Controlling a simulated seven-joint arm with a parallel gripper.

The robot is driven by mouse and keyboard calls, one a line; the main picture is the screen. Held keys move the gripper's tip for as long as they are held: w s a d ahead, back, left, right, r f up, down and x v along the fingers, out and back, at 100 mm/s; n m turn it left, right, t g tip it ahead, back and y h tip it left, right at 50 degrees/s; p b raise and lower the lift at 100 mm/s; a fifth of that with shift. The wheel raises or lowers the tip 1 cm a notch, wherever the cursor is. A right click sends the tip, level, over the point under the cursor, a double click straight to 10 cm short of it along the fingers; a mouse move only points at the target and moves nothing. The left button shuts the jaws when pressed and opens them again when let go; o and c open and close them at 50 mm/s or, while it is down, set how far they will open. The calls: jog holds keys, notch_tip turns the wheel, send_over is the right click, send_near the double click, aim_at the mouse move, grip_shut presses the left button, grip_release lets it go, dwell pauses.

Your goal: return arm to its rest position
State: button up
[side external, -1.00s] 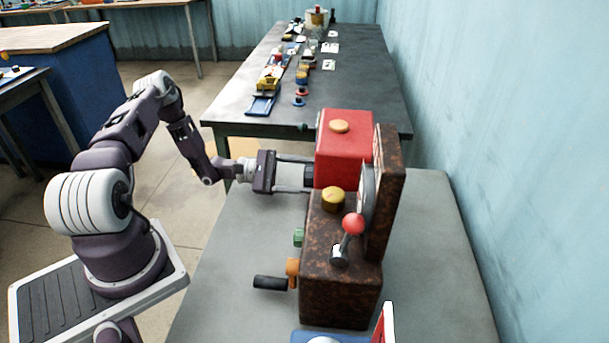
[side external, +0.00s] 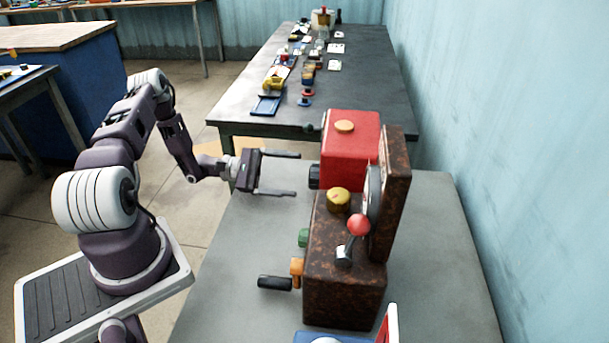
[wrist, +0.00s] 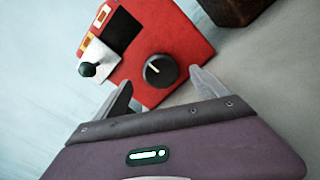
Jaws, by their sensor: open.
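My gripper (side external: 278,173) is open and empty, its two fingers spread and pointing right toward the red box (side external: 350,148). A gap lies between the fingertips and the box's black knob (side external: 315,176). In the wrist view, the fingers of my gripper (wrist: 160,92) frame the near end of the red box (wrist: 185,35), with the black knob (wrist: 160,70) between and beyond them. My arm is bent out over the left edge of the grey table (side external: 240,270).
A rusty machine (side external: 345,270) with a red-balled lever (side external: 358,225), a yellow cap and a black-handled crank (side external: 275,283) stands in front of the red box. A dark bench (side external: 365,90) with several small items is behind. The grey table's left part is clear.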

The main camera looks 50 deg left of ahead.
jog(key=shift+s+a, duration=0.5)
jog(key=shift+r, duration=0.1)
jog(key=s+d+r+m+g+y, duration=0.2)
jog(key=s+d+r+m+g, duration=0.1)
jog(key=d+r+m+g, duration=0.55)
jog(key=s+d+r+m+g+y, duration=0.1)
jog(key=s+d+r+m+g, duration=0.25)
jog(key=d+r+m, duration=0.55)
jog(key=s+r+m+t+y, duration=0.1)
jog(key=s+r+y, duration=0.3)
jog(key=s, duration=0.4)
jog(key=s+d+r+m+t+y, duration=0.1)
jog(key=s+r+t+y, duration=0.2)
jog(key=s, duration=0.6)
notch_tip(320, 180, up, 3)
jog(key=y, duration=0.2)
jog(key=shift+d+f+m+t+y, duration=0.15)
jog(key=shift+f+m+t+y, duration=0.05)
jog(key=shift+m+t+y, duration=0.2)
